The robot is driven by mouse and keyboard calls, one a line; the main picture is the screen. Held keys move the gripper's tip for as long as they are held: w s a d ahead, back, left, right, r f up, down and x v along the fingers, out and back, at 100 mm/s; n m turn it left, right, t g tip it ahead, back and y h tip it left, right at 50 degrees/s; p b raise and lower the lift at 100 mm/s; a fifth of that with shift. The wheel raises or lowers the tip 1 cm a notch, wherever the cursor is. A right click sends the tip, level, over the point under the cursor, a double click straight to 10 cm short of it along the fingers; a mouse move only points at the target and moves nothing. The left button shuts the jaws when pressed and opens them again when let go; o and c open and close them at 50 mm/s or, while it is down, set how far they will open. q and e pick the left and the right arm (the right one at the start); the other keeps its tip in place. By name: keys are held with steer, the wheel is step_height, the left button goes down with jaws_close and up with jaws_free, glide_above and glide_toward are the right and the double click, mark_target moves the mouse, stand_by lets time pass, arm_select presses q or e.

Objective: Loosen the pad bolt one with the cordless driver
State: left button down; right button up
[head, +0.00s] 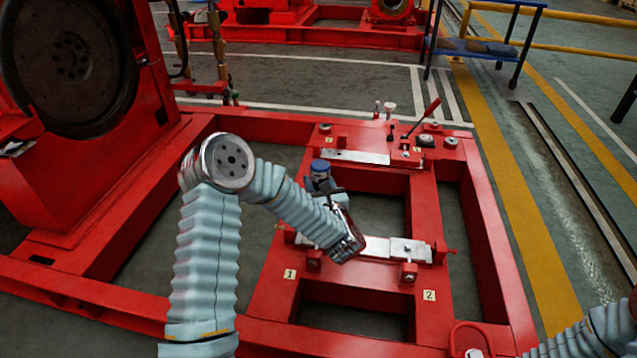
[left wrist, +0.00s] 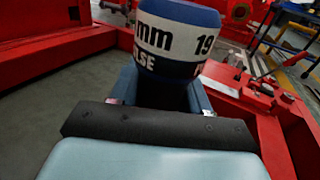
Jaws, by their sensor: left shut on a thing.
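My left gripper (head: 325,190) is shut on the cordless driver (head: 320,168), whose round blue end points up in the head view. In the left wrist view the driver (left wrist: 175,42) is a blue, white and black cylinder with "mm" and "19" on it. The driver is above the red frame near the pad marked 1; my left forearm hides part of that pad. Pad bolt one (head: 313,263) appears as a small red-and-dark fitting by label 1 (head: 290,274). I cannot tell whether the driver's lower end touches anything. My right gripper is out of view.
The red base frame (head: 255,318) has open gaps between its beams. A second pad (head: 410,250) lies by label 2. A red-handled lever (head: 424,117) stands at the far end. A large dark flywheel (head: 70,60) is at left. Open floor lies right.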

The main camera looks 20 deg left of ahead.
mark_target(319, 168)
arm_select(q)
steer(key=shift+f, duration=0.65)
stand_by(1.9)
steer(key=shift+r, duration=0.25)
stand_by(1.4)
steer(key=shift+r, duration=0.1)
steer(key=shift+r+p, duration=0.9)
steer(key=shift+r, duration=1.8)
